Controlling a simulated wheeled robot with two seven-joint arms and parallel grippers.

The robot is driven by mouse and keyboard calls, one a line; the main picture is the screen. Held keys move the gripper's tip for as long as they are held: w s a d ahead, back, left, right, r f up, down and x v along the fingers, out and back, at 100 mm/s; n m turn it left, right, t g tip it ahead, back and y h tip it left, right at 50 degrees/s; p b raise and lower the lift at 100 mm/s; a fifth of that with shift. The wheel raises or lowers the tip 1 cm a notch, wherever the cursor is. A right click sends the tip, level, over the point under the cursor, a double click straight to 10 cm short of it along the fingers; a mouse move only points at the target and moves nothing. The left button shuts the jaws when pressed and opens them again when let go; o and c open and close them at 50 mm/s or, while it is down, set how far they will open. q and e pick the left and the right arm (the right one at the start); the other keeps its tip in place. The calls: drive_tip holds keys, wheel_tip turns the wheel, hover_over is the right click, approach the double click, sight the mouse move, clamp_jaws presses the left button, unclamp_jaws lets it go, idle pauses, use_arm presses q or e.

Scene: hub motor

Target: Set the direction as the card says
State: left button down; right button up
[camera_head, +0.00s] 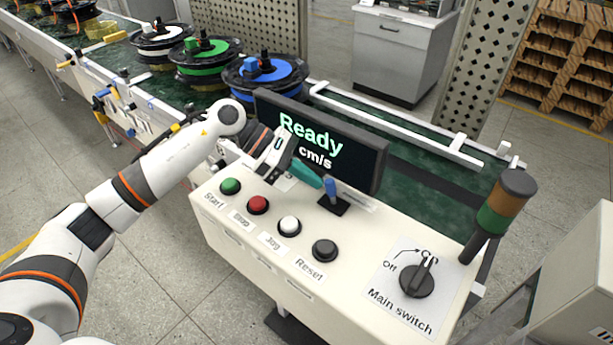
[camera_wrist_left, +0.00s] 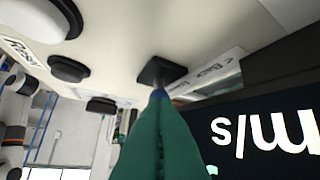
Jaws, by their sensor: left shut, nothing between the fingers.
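The direction lever (camera_head: 331,188) is a small blue lever on a black square base, on top of the white control console (camera_head: 232,222) in front of the display. My left gripper (camera_head: 318,184) is shut and empty, its teal fingertips just left of the lever. In the left wrist view the green fingers (camera_wrist_left: 158,125) cover most of the lever; its black base (camera_wrist_left: 160,72) and a bit of blue show past their tips. I cannot tell whether they touch. I cannot make out a direction card. My right gripper is not in view.
The display (camera_head: 320,140) reads "Ready" and "cm/s" behind the lever. Start (camera_head: 230,186), Stop (camera_head: 258,205), Jog (camera_head: 289,225) and Reset (camera_head: 324,250) buttons line the console front. The main switch (camera_head: 417,280) and a signal lamp (camera_head: 500,215) are at right. Spools (camera_head: 265,80) sit on the conveyor behind.

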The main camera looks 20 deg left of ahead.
sight(327, 185)
use_arm(q)
drive_tip(key=shift+s+d+r+m+t+y, duration=0.15)
drive_tip(key=shift+d+r+y, duration=0.25)
drive_tip(key=shift+y, duration=0.2)
drive_tip(key=shift+s+d+r+m+t+y, duration=0.15)
drive_tip(key=shift+d+r+y, duration=0.1)
drive_tip(key=shift+d+y, duration=0.25)
drive_tip(key=shift+s+d+r+y, duration=0.15)
drive_tip(key=shift+d+y, duration=0.3)
drive_tip(key=shift+y, duration=0.65)
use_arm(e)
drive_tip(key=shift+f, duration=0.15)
use_arm(q)
drive_tip(key=shift+a, duration=0.1)
drive_tip(key=shift+r, duration=0.8)
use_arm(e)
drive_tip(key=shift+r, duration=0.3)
